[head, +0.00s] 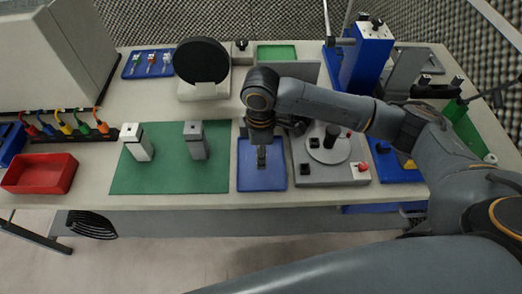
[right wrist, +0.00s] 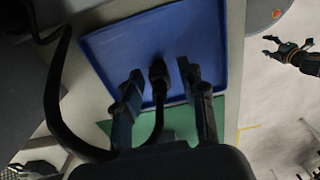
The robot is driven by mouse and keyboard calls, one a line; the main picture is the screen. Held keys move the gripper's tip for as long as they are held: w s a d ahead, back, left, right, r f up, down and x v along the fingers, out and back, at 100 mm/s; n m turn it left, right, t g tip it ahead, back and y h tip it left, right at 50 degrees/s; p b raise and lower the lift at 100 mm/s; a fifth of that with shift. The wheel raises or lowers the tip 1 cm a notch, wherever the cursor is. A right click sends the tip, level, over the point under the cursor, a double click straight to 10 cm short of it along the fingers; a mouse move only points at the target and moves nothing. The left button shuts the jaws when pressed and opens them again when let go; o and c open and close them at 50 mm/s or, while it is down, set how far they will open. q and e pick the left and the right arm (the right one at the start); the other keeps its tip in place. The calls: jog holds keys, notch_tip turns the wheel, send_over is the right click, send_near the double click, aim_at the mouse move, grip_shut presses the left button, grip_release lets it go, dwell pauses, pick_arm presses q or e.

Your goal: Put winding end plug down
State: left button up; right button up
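The winding end plug appears to be the black plug (right wrist: 158,72) with a black cable, over the blue tray (right wrist: 125,50) in the right wrist view. My right gripper (right wrist: 158,76) is around it, its two fingers apart, with a gap visible on both sides of the plug. In the head view my right gripper (head: 261,156) points down over the blue tray (head: 262,181) and mostly hides the plug. I cannot tell whether the plug touches the tray. My left gripper (right wrist: 288,50) shows small at the right of the wrist view, over the floor, with fingers apart; the head view does not show it.
A green mat (head: 165,178) with two grey-white posts lies left of the tray. A grey device with a round plate (head: 328,146) stands close on the right. A red bin (head: 40,173) is at far left. The cable loops beside the right gripper.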

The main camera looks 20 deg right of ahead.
notch_tip(320, 180, up, 12)
jog(key=shift+r+b, duration=0.2)
jog(key=shift+b, duration=0.35)
dwell(0.3)
